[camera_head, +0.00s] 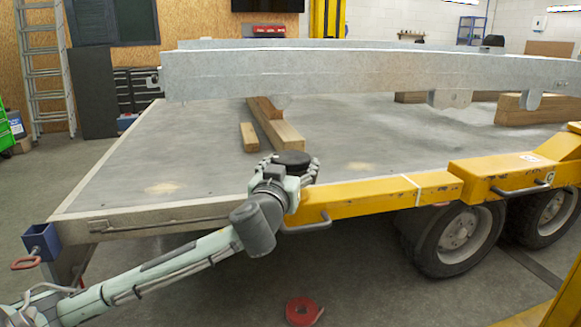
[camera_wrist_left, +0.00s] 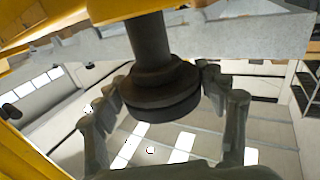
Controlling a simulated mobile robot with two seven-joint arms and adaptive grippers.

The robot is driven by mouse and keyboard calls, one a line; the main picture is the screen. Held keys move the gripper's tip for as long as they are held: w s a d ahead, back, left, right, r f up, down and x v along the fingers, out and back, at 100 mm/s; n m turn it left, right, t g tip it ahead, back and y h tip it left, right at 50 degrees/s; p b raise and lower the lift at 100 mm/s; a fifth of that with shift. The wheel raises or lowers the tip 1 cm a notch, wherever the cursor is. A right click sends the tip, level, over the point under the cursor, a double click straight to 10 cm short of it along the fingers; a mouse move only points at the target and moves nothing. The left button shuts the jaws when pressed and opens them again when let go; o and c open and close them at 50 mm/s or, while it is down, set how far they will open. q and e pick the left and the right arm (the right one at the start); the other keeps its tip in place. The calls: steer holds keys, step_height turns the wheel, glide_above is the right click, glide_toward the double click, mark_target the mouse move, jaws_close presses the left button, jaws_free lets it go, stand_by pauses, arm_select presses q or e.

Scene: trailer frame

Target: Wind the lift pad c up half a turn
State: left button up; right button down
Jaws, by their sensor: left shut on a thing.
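The lift pad (camera_head: 291,158) is a dark round disc at the left end of the yellow lift arm (camera_head: 365,198), by the edge of the trailer deck. In the left wrist view the pad (camera_wrist_left: 158,92) is a thick dark disc on a round stem (camera_wrist_left: 148,42). My left gripper (camera_head: 288,172) reaches it from the lower left. No letter on the pad is readable. My right gripper is not in view.
A galvanized beam (camera_head: 370,72) spans above the grey deck (camera_head: 190,150), with wooden blocks (camera_head: 275,125) beneath it. Trailer wheels (camera_head: 458,238) stand at the right. A red ring-shaped roll (camera_head: 303,311) lies on the floor. A blue bracket (camera_head: 42,241) is at the deck's left corner.

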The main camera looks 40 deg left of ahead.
arm_select(q)
steer(key=shift+n+g+y, duration=0.5)
steer(key=shift+n+y, duration=0.3)
steer(key=shift+y, duration=0.2)
steer(key=shift+n+g+y+b, duration=0.3)
steer(key=shift+y+b, duration=0.05)
steer(key=shift+y, duration=0.25)
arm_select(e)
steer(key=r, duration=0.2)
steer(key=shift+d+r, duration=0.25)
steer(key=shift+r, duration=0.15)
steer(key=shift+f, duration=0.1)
arm_select(q)
steer(key=o, duration=1.2)
steer(key=shift+c, duration=0.2)
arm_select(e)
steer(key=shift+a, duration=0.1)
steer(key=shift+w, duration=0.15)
arm_select(q)
steer(key=v, duration=1.2)
steer(key=shift+d, duration=0.1)
